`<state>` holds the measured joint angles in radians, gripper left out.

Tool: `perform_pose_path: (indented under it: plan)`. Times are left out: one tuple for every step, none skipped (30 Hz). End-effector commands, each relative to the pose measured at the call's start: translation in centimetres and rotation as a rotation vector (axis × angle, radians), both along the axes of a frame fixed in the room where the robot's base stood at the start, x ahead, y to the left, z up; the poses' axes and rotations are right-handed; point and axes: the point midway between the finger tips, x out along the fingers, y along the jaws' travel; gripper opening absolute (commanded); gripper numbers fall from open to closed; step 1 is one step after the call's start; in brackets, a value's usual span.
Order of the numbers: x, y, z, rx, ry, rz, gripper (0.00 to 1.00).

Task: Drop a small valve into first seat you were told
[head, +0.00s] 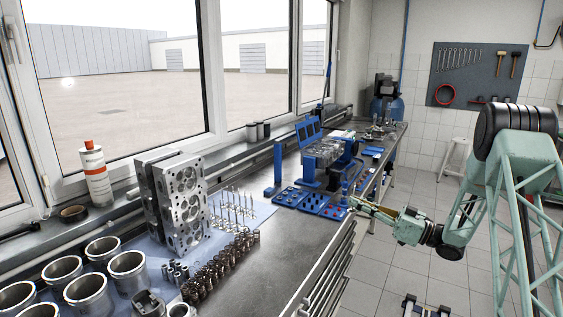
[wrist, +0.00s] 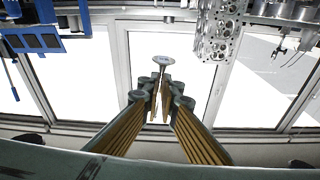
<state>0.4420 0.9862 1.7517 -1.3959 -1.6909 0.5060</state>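In the wrist view a small valve (wrist: 162,61) with a round, flat head shows between the fingertips of my gripper (wrist: 160,86). Its stem runs down between the fingers, and the fingers look closed on it. In the head view my gripper (head: 354,201) is at the right edge of the bench, beside the blue trays; the valve is too small to make out there. A grey engine block or head (head: 322,153) sits in a blue stand behind my gripper. Its seats cannot be told apart. Several valves (head: 234,207) stand upright on a blue mat.
Blue trays with holes (head: 312,203) lie in front of the stand. A tall silver cylinder head (head: 182,206) stands on the left bench, near springs (head: 215,264) and cylinder liners (head: 128,270). Bare bench (head: 285,245) lies before the trays.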

Motion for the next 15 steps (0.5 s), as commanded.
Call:
perform_pose_path:
  plan:
    - [-0.01, 0.02, 0.29, 0.011, 0.018, 0.0, 0.0]
    - [-0.01, 0.02, 0.29, 0.018, 0.03, 0.0, 0.0]
    - [-0.01, 0.02, 0.28, 0.028, 0.047, 0.001, 0.0]
    - [-0.01, 0.02, 0.27, 0.034, 0.059, 0.0, 0.0]
    - [-0.01, 0.02, 0.26, 0.041, 0.071, 0.001, 0.0]
    - [-0.01, 0.03, 0.24, 0.051, 0.088, 0.001, 0.0]
    - [-0.03, 0.03, 0.23, 0.058, 0.099, 0.001, 0.0]
    - [-0.03, 0.03, 0.23, 0.067, 0.112, 0.0, 0.0]
    - [-0.02, 0.02, 0.23, 0.076, 0.127, 0.001, 0.0]
    - [-0.02, 0.02, 0.23, 0.083, 0.14, 0.0, 0.0]
    - [-0.01, 0.03, 0.25, 0.091, 0.152, 0.001, 0.0]
    - [-0.01, 0.02, 0.26, 0.1, 0.168, 0.0, 0.0]
    - [-0.01, 0.02, 0.27, 0.108, 0.181, 0.001, 0.0]
    - [-0.01, 0.02, 0.27, 0.114, 0.192, 0.0, 0.0]
    - [-0.02, 0.03, 0.28, 0.124, 0.209, 0.0, 0.0]
